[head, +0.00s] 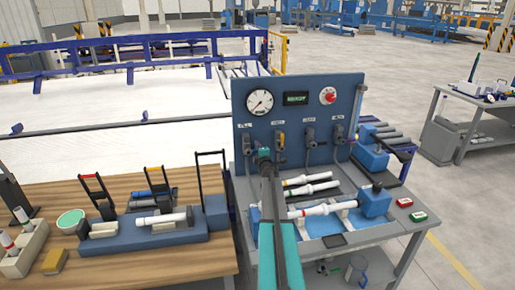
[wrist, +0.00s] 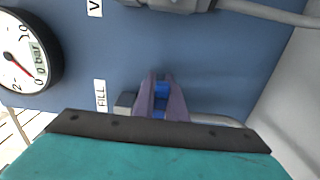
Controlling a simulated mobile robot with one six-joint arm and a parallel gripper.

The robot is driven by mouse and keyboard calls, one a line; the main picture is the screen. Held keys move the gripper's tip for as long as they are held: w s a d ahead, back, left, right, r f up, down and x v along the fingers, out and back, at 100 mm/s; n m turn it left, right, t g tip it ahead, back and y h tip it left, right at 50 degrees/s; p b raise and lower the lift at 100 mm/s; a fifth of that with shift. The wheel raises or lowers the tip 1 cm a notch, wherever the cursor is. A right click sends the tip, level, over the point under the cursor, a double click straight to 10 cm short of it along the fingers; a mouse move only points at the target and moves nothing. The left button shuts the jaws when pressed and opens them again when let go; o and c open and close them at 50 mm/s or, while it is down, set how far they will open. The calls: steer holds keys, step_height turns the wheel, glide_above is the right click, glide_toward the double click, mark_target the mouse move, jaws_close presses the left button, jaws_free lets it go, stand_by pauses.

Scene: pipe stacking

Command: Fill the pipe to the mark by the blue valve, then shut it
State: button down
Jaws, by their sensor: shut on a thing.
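My gripper (head: 262,155) is at the left of the blue-grey panel (head: 345,105), below the leftmost label. In the wrist view my gripper (wrist: 160,84) points at the panel, its two purplish fingers shut on the blue valve's handle (wrist: 161,92), beside the FILL label (wrist: 101,95). The fingers hide most of the handle, so its turn angle is hard to tell. A white pipe (head: 319,209) with coloured bands lies in the bench's blue-floored bay, against a blue block (head: 375,202). No fill mark or water level can be made out.
The panel carries a round gauge (head: 259,102), a small display (head: 296,98), a red knob (head: 327,95) and other valves (head: 309,135) to the right. More white pipes (head: 308,179) lie behind the bay. A wooden table (head: 150,270) with tools stands at left.

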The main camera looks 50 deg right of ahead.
steer(key=shift+s+d+f, duration=0.15)
steer(key=c, duration=1.8)
jaws_free()
steer(key=shift+a, duration=0.2)
steer(key=b+v, duration=0.3)
steer(key=v, duration=1)
steer(key=shift+s+b, duration=0.3)
steer(key=shift+r, duration=0.2)
